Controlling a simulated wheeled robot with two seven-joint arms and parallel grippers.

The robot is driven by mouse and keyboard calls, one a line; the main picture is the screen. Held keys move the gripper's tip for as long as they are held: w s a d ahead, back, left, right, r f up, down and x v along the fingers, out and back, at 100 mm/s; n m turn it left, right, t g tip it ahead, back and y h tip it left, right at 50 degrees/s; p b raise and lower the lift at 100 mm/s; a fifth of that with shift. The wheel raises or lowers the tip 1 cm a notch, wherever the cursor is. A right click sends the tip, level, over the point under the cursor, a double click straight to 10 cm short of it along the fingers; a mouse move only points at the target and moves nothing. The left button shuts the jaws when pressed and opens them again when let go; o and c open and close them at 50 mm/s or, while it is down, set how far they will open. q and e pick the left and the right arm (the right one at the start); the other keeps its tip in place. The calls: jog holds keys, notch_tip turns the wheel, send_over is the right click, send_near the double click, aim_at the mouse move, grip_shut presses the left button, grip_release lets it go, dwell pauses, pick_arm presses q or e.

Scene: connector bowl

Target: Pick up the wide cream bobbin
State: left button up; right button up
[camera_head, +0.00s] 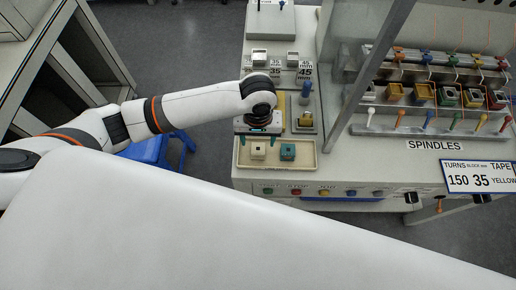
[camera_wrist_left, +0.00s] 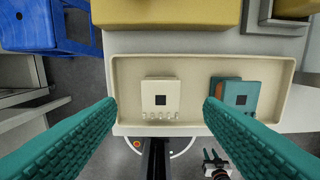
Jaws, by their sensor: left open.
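The cream bobbin (camera_head: 258,148) is a squarish block with a dark square hole, in the left part of a shallow cream tray (camera_head: 304,164). In the left wrist view the bobbin (camera_wrist_left: 160,88) lies between my teal finger pads, with space on both sides. My left gripper (camera_head: 259,130) is open and empty, just behind and above the bobbin in the head view. The wrist view shows its fingertips (camera_wrist_left: 160,103) spread wide, the right one overlapping the edge of a teal bobbin (camera_wrist_left: 250,92).
The teal bobbin (camera_head: 288,151) stands in the tray to the right of the cream one. A yellow block (camera_wrist_left: 165,10) lies beyond the tray. A blue stool (camera_head: 150,150) stands left of the bench. The spindle rack (camera_head: 430,125) is at the right, with several colored bobbins.

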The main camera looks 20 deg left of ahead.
aim_at(258, 147)
pick_arm(q)
jog(key=shift+w+f+p, duration=0.1)
jog(key=shift+f+p, duration=0.35)
jog(key=shift+f, duration=2.5)
jog(key=c, duration=1.1)
